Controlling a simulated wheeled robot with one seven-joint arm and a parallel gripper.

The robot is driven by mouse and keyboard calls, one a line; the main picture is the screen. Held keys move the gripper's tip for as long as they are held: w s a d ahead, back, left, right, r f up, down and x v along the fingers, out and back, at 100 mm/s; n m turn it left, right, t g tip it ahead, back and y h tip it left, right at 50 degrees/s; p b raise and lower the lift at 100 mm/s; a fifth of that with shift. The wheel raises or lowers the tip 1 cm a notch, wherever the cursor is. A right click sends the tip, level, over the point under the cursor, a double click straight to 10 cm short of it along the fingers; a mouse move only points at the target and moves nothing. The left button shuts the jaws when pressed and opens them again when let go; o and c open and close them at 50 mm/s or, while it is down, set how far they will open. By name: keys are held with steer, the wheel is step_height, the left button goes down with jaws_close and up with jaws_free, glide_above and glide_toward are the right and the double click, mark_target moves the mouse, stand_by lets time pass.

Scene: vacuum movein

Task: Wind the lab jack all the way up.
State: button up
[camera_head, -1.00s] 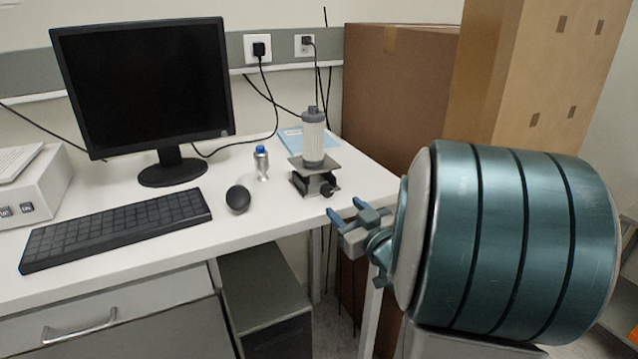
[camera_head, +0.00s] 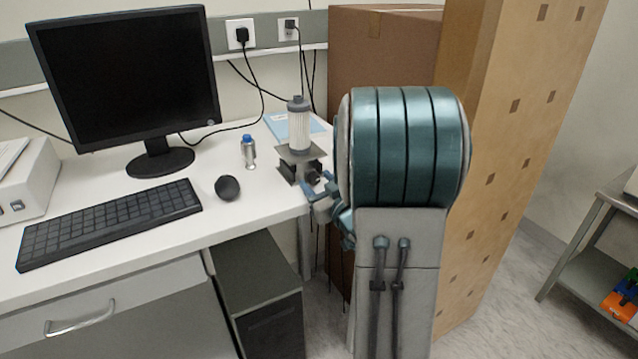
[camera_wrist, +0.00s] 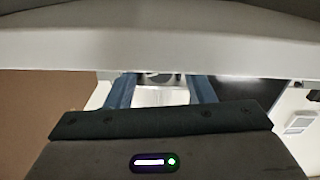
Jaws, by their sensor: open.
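The lab jack (camera_head: 288,172) stands near the right end of the white desk, its grey top plate (camera_head: 289,154) raised a little above its base. A white ribbed filter cartridge (camera_head: 299,128) with grey ends stands upright on the plate. The jack's dark knob (camera_head: 313,178) faces me. My gripper (camera_head: 315,185) is open at the knob, with its blue fingers close around or just in front of it; I cannot tell whether they touch. In the wrist view, my gripper (camera_wrist: 162,92) has its fingers spread, with a partly hidden grey and dark shape between them.
A silver bottle with a blue cap (camera_head: 248,151) stands left of the jack. A blue booklet (camera_head: 278,127) is behind. Cardboard boxes (camera_head: 385,50) stand right of the desk.

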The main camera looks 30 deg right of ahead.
steer(key=c, duration=1)
steer(key=shift+f+m+b, duration=0.1)
steer(key=shift+m+b, duration=0.4)
steer(key=shift+m, duration=0.4)
steer(key=shift+m+b, duration=0.35)
steer(key=shift+m, duration=1.15)
steer(key=o, duration=1)
steer(key=s+b, duration=0.9)
steer(key=s, duration=0.4)
steer(key=shift+s+d, duration=0.3)
steer(key=shift+s, duration=0.1)
